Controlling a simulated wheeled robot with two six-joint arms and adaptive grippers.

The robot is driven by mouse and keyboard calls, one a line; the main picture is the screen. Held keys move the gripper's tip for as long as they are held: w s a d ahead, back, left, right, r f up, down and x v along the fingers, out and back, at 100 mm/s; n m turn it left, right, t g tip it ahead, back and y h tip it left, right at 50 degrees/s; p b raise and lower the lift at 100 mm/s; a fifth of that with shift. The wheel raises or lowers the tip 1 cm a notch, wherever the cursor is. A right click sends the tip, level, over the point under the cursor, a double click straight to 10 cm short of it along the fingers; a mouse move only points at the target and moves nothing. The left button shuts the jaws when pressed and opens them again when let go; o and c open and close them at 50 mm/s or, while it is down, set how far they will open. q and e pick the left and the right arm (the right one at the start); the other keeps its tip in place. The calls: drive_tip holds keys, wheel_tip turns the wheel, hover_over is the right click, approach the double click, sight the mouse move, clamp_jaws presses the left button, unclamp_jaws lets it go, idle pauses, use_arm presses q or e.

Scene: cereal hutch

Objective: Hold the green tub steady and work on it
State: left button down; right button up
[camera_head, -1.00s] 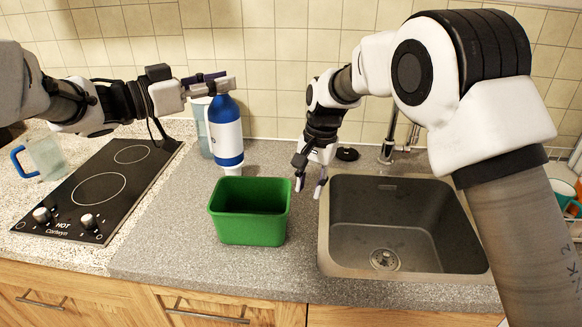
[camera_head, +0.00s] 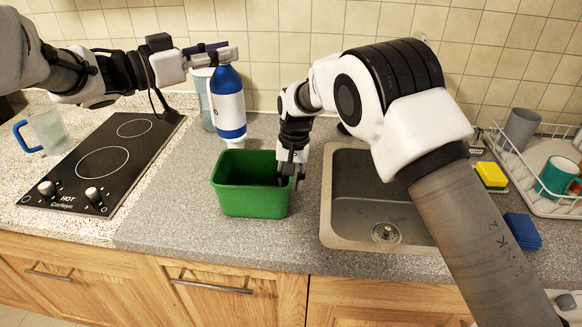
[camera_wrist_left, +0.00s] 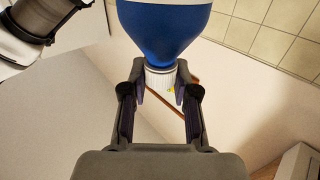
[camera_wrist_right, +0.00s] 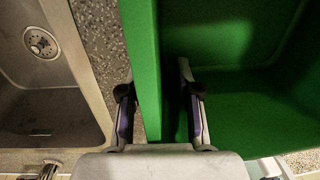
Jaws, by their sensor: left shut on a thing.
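The green tub (camera_head: 250,200) stands on the counter left of the sink, and its wall and inside fill much of the right wrist view (camera_wrist_right: 143,60). My right gripper (camera_head: 291,180) is at the tub's right wall. In the right wrist view its open fingers (camera_wrist_right: 158,105) straddle that wall, with gaps visible beside it. My left gripper (camera_head: 232,54) is shut on the white ridged neck of a blue bottle (camera_head: 228,105) with a white label. The bottle hangs upright above the tub's back left; the left wrist view shows its blue shoulder (camera_wrist_left: 165,30) and neck.
The sink (camera_head: 365,200) is just right of the tub, partly hidden by my right arm. A stove (camera_head: 85,165) and a jug (camera_head: 45,130) are at left. A pale container (camera_head: 205,105) stands behind the bottle. Sponges (camera_head: 491,174) and a dish rack (camera_head: 520,165) are at right.

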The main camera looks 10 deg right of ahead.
drive_tip(key=shift+c, duration=0.3)
clamp_jaws()
